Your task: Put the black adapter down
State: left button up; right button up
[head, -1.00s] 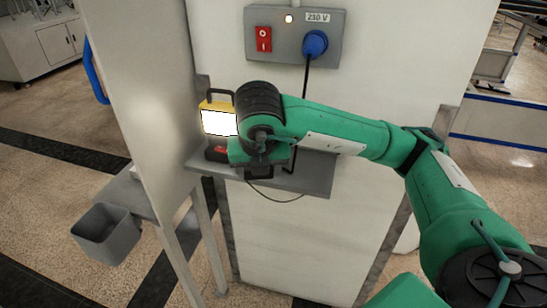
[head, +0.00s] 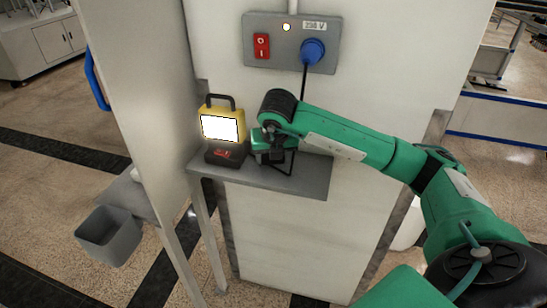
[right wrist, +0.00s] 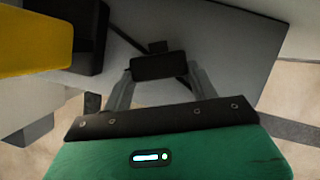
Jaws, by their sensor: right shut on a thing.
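The black adapter (right wrist: 160,67) is a small dark block between the fingertips of my right gripper (right wrist: 162,76) in the right wrist view. The gripper is shut on it. In the head view my right gripper (head: 272,160) is over the left-middle part of the grey shelf (head: 314,182), just right of the lamp. The adapter is hard to make out there against the dark gripper parts. I cannot tell whether it touches the shelf. My left gripper is not in view.
A yellow work lamp (head: 223,128) with a lit panel and black base stands at the shelf's left end, close to my gripper. A 230 V box (head: 290,42) holds a blue plug (head: 313,51) with a black cable. The shelf's right part is clear.

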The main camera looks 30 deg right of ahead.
jog(key=shift+p+x, duration=0.45)
jog(key=shift+x, duration=0.5)
jog(key=shift+s, duration=0.15)
jog(key=shift+f, duration=0.1)
jog(key=o, duration=0.7)
jog(key=shift+f, duration=0.1)
jog(key=o, duration=0.4)
